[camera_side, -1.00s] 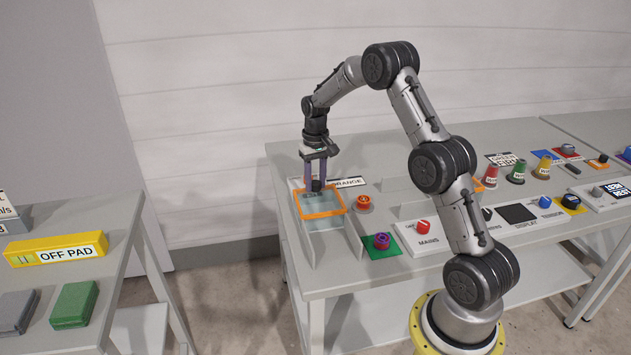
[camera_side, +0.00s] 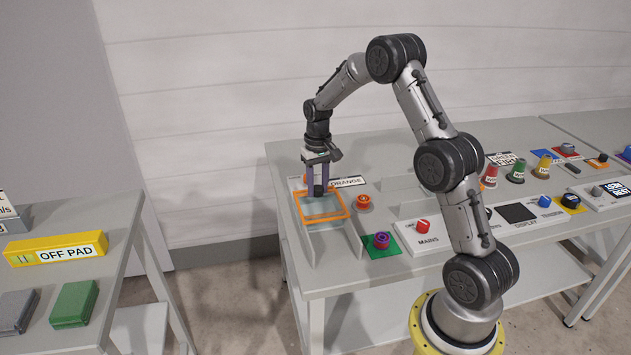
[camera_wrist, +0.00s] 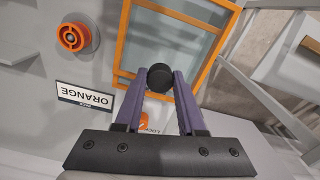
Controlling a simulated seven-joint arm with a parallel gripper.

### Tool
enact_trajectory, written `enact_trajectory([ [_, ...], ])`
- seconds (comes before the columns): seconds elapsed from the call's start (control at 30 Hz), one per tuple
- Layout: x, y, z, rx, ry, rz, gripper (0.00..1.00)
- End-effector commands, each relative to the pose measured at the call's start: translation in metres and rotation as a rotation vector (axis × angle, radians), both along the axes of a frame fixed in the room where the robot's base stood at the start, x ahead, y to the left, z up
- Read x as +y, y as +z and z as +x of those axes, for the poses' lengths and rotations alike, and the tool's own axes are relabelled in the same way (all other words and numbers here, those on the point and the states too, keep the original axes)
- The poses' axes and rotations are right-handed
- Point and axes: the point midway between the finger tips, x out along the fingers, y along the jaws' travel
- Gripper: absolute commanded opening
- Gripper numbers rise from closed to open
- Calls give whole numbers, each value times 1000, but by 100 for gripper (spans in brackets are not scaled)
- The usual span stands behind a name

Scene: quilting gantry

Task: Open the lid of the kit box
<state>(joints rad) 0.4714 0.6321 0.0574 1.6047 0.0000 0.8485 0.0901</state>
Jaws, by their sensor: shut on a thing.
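The orange-framed clear panel, which looks like the kit box lid (camera_side: 348,203), lies roughly flat between two thin upright walls at the left end of the table. It also shows in the wrist view (camera_wrist: 150,92), with a round black knob (camera_wrist: 160,76) at its near edge. My gripper (camera_side: 319,191) points down over the far edge of this frame. In the wrist view its purple fingers (camera_wrist: 158,82) are shut on the black knob, one on each side. What lies under the panel is unclear.
An orange button (camera_side: 363,201) and an ORANGE label (camera_side: 348,181) are right of the panel. A purple-red knob on a green plate (camera_side: 381,241) and the MAINS switch panel (camera_side: 424,236) stand nearer the front. A small orange part by a LOCK label (camera_wrist: 146,120) is close to my fingers.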

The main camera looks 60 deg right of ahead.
Motion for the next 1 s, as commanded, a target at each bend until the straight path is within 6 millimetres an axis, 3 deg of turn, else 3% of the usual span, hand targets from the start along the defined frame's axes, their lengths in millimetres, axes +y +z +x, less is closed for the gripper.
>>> enact_trajectory([
  [0.4, 60, 3, -58, -4, 2, -1, 0],
  [0.87, 67, 2, -66, -6, 0, -3, 0],
  [0.9, 67, 2, -66, -6, 0, -3, 46],
  [1.0, 67, 2, -66, -5, 0, -2, 64],
])
